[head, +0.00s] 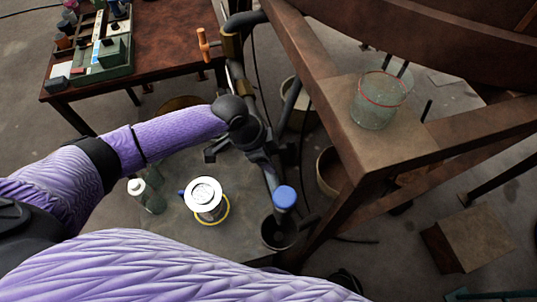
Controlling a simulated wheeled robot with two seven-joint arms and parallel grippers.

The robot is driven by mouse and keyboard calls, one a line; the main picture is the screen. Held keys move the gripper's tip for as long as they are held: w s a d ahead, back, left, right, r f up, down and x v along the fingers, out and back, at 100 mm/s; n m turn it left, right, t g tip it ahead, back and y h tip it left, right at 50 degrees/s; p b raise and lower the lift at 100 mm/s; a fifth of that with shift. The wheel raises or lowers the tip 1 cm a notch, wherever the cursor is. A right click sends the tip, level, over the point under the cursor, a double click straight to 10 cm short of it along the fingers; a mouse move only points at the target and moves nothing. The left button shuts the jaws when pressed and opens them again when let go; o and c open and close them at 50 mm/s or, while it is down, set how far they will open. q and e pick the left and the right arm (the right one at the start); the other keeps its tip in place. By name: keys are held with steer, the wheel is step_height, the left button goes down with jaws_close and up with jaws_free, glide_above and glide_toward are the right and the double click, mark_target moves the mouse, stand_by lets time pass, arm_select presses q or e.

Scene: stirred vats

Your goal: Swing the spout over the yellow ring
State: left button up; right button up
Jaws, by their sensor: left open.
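The spout is a dark pipe with a blue end (284,197) and hangs over a dark pot (278,233), to the right of the yellow ring. The yellow ring (227,212) lies on the grey stand top around the foot of a white lidded mug (205,196), which hides part of it. My left gripper (238,153) is open above the stand, close to the spout's pipe. The wrist hides part of the pipe, and I cannot tell whether the fingers touch it. My right gripper is out of view.
A clear bottle (152,198) stands left of the mug. An orange-handled valve (205,45) sits on the pipework behind. A rusty frame (345,180) with a glass beaker (378,103) rises on the right. A brown table (165,45) with a green tray is at the back left.

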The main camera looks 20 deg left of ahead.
arm_select(q)
jaws_close()
stand_by(1.4)
